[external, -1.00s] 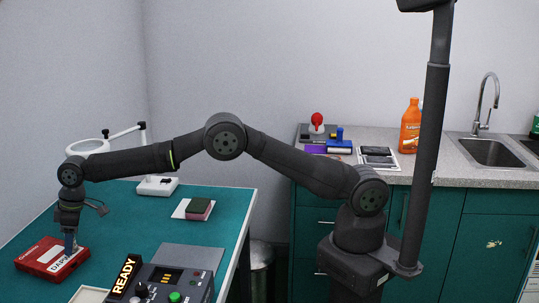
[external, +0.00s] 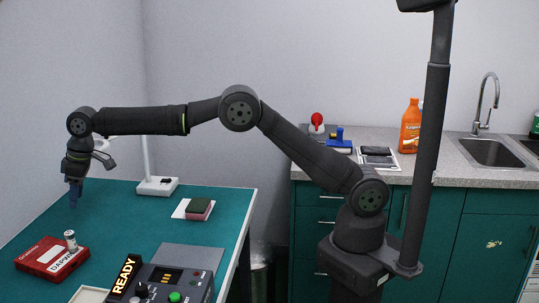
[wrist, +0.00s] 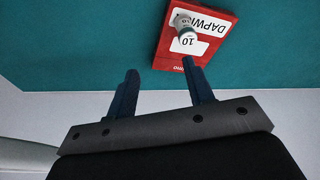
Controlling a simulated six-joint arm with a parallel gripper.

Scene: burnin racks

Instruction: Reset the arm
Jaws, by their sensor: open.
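My gripper (external: 74,190) is open and empty, raised above the far left part of the green table (external: 130,215). Its two blue fingers (wrist: 165,92) stand apart in the wrist view with nothing between them. A red box (external: 45,262) with white labels lies at the table's left front, below and apart from the gripper. A small white and grey cylinder (external: 71,241) stands on the box. In the wrist view the red box (wrist: 170,50) and the cylinder (wrist: 184,28) show beyond the fingertips.
A control box (external: 165,285) with a lit READY sign stands at the table's front. A green and pink block (external: 199,208) lies on a white sheet. A lamp base (external: 157,187) stands at the back. The counter (external: 460,172) holds an orange bottle (external: 410,127) and other items.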

